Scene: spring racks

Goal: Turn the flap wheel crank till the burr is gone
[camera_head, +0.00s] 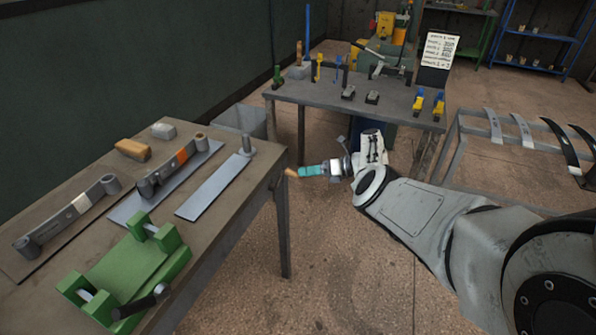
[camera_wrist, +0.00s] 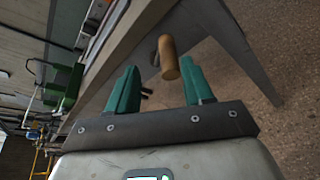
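A wooden crank handle (camera_head: 290,172) stands out at the right edge of the near bench, by its far corner. In the wrist view the handle (camera_wrist: 169,58) shows as a tan cylinder in the gap between my fingertips, closer to the right finger. My gripper (camera_wrist: 158,72) is open, with two green fingers spread apart. In the head view my gripper (camera_head: 301,171) points left at the handle, close to it; contact cannot be told. The flap wheel and the burr cannot be made out.
The near bench (camera_head: 225,228) carries leaf springs (camera_head: 65,215), a flat metal plate (camera_head: 212,187), a tan block (camera_head: 132,149) and a green fixture (camera_head: 125,268). A second table (camera_head: 330,96) with tools stands behind. A rack (camera_head: 475,125) with curved leaves is at right. Open floor lies between.

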